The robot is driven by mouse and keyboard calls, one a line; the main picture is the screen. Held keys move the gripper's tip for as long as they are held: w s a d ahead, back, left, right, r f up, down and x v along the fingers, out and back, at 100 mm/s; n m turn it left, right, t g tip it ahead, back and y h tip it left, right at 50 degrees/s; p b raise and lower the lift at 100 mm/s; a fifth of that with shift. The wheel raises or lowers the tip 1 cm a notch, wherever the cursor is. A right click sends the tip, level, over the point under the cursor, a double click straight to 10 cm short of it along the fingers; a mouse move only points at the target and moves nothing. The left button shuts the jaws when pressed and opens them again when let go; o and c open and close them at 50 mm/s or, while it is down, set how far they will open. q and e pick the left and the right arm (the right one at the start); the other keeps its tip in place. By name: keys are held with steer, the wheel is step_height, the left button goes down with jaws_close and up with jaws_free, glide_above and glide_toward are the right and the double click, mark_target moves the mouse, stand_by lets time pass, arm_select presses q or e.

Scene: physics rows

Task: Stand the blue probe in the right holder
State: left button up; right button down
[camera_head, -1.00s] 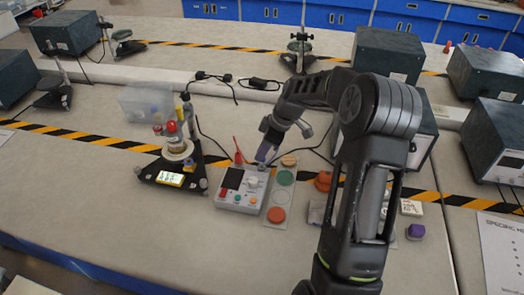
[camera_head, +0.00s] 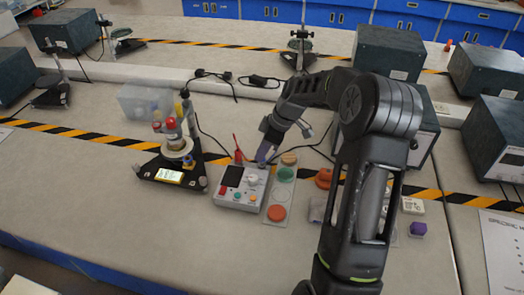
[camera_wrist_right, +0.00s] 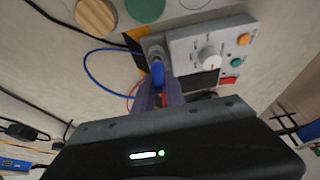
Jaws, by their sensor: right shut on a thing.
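My right gripper (camera_head: 265,153) reaches down at the far right corner of the grey meter box (camera_head: 238,199). It is shut on the blue probe (camera_wrist_right: 157,73), whose blue body shows between the fingers in the right wrist view. The probe points at the grey round holder (camera_wrist_right: 153,45) at the box's side, and its end overlaps the holder's mouth. I cannot tell how deep it sits. A blue cable (camera_wrist_right: 92,72) curves beside it. The red probe (camera_head: 237,149) stands upright at the box's far left corner. My left gripper is out of view.
A strip with green (camera_head: 285,175) and orange (camera_head: 277,212) discs lies right of the box. A black tripod base (camera_head: 170,172) with a ringed stand is close on the left. Dark instrument cases (camera_head: 388,52) stand at the back right.

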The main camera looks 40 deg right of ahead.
steer(key=shift+f+b, duration=1.4)
steer(key=shift+f, duration=0.05)
stand_by(1.3)
steer(key=c, duration=1.3)
jaws_free()
steer(key=shift+o, duration=1.2)
steer(key=shift+r, duration=0.1)
steer(key=shift+a+r+p, duration=0.1)
steer(key=shift+r+p, duration=1.7)
steer(key=shift+r, duration=1.5)
steer(key=shift+r+p, duration=0.3)
steer(key=shift+r, duration=0.3)
